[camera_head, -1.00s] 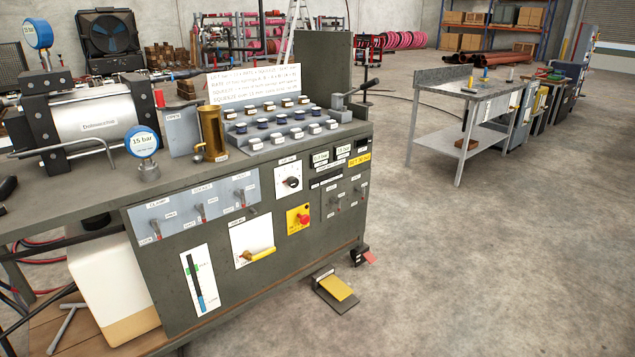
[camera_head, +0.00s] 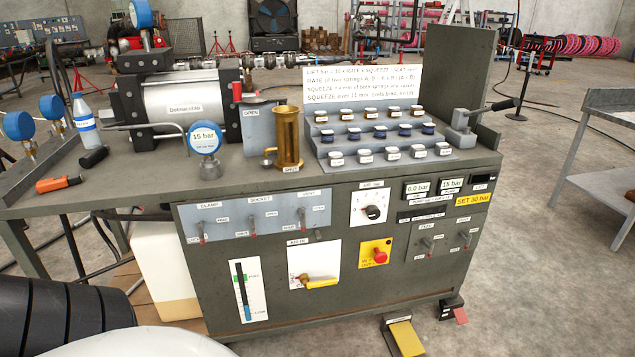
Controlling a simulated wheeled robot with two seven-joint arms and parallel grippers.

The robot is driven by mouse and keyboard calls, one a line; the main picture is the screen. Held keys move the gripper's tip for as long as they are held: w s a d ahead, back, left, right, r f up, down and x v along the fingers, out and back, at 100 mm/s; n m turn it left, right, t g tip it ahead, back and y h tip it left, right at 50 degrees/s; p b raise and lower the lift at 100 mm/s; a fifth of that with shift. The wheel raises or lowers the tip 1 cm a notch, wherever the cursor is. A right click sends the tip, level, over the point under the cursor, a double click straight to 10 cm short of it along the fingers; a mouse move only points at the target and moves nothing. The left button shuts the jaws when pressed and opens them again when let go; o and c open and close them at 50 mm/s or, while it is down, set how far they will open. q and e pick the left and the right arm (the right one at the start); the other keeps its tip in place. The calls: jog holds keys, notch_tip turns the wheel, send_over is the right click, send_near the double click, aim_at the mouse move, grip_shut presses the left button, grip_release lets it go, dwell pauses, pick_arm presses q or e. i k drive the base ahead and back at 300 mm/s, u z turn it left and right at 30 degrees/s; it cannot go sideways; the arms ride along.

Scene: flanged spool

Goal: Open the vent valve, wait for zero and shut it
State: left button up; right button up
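The vent valve lever (camera_head: 302,217) is the rightmost of three levers on the pale blue panel (camera_head: 228,232) on the bench front, under the word VENT. Its handle appears to hang downward; the small labels beside it are hard to read. A round blue gauge (camera_head: 205,137) on the bench top carries a sign reading 15 bar; its needle cannot be read. Two small displays on the right of the front seem to read 0.0 bar (camera_head: 417,187) and 15 bar (camera_head: 451,184). Neither of my grippers is in view.
A brass cylinder (camera_head: 289,138) and stepped rows of capped pots (camera_head: 390,155) stand above the panel. A yellow air handle (camera_head: 322,283) and red button (camera_head: 380,256) are lower. A yellow pedal (camera_head: 406,338) lies on the floor.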

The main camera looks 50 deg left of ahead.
aim_at(302, 213)
jog(key=u, duration=0.7)
jog(key=i, duration=0.9)
jog(key=u, duration=1.05)
jog(key=i, duration=0.25)
jog(key=z, duration=0.1)
